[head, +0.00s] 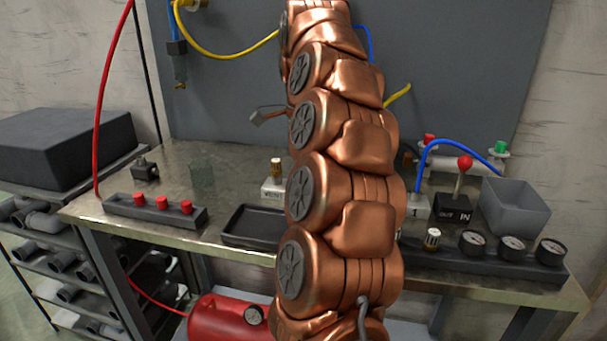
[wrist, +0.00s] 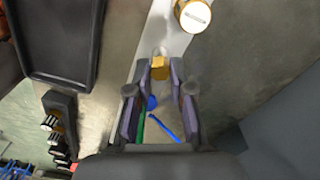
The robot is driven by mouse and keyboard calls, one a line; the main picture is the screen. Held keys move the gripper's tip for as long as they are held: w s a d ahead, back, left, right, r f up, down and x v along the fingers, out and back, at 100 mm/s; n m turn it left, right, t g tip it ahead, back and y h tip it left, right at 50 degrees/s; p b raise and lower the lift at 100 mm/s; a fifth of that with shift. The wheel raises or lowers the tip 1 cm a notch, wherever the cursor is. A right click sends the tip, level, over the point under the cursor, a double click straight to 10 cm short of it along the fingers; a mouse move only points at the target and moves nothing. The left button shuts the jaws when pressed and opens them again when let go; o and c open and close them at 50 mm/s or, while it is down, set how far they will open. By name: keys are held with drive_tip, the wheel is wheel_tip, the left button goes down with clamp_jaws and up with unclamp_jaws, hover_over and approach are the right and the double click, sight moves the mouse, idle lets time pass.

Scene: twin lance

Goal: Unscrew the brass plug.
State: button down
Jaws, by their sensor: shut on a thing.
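In the wrist view, a small brass piece (wrist: 159,70), which looks like the brass plug, sits between the fingertips of my gripper (wrist: 160,79). The gripper is shut on it, one finger on each side. The piece is at the end of a white block (wrist: 172,42). I cannot tell whether it is still seated in the block. In the head view, my copper arm covers the gripper and this piece. A white block (head: 270,188) with a brass cylinder (head: 275,167) on top shows left of the arm.
A brass cylinder with a slotted pale top (wrist: 193,14) stands close beyond the fingertips. A dark tray (head: 247,240) lies at the bench's front. Red buttons (head: 160,202) are left; gauges (head: 512,247), a red-knobbed valve (head: 452,205) and a grey bin (head: 516,208) are right.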

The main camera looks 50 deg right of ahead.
drive_tip(key=shift+r+n+p, duration=0.25)
drive_tip(key=shift+n+p, duration=0.55)
drive_tip(key=shift+n, duration=0.3)
drive_tip(key=n+p, duration=0.3)
drive_tip(key=n, duration=0.1)
drive_tip(key=n+p, duration=0.4)
drive_tip(key=n, duration=0.2)
drive_tip(key=n+p, duration=0.3)
drive_tip(key=n, duration=0.3)
drive_tip(key=shift+n+p, duration=0.3)
drive_tip(key=shift+p, duration=0.1)
drive_tip(key=n+p, duration=0.2)
drive_tip(key=n, duration=0.2)
drive_tip(key=shift+f+n+p, duration=0.15)
drive_tip(key=shift+n+p, duration=0.35)
drive_tip(key=shift+n, duration=0.4)
